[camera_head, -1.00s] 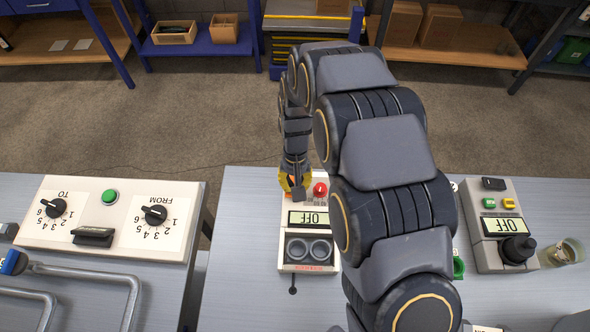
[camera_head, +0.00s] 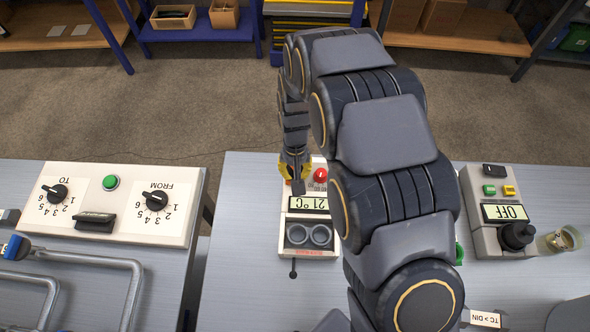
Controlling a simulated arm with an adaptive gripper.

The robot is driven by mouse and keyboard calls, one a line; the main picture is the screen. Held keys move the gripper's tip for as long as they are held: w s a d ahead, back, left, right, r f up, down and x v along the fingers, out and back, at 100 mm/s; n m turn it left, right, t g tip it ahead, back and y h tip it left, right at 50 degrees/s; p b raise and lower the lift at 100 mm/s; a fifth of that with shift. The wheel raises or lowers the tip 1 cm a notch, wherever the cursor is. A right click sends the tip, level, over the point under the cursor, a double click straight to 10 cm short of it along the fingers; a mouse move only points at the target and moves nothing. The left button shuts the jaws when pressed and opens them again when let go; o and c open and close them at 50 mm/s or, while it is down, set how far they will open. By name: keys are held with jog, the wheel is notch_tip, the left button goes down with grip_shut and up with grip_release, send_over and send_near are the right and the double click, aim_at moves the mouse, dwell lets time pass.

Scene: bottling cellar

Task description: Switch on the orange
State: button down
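A small white device (camera_head: 285,222) stands on the right-hand table. Its display (camera_head: 308,203) reads 21 °C. It has a red knob (camera_head: 320,174) at the far side, and two dark round wells (camera_head: 309,235) and a lever (camera_head: 293,268) at the near side. My gripper (camera_head: 298,188) points down over the far left part of the device, beside the red knob. Its fingertips look together, with nothing seen between them. My arm covers the area right of the device.
Another device (camera_head: 489,240) on the right shows OFF and has green and yellow buttons. A glass cup (camera_head: 564,239) stands beside it. On the left table are a dial panel (camera_head: 122,238) with a green button and bent pipes (camera_head: 90,265).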

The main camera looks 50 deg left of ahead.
jog(key=shift+w+a+r, duration=0.3)
jog(key=shift+w+a, duration=0.1)
jog(key=shift+w, duration=0.05)
jog(key=shift+r, duration=0.35)
notch_tip(320, 180, up, 13)
jog(key=s+d, duration=0.1)
jog(key=shift+s+d, duration=0.3)
jog(key=shift+r, duration=0.1)
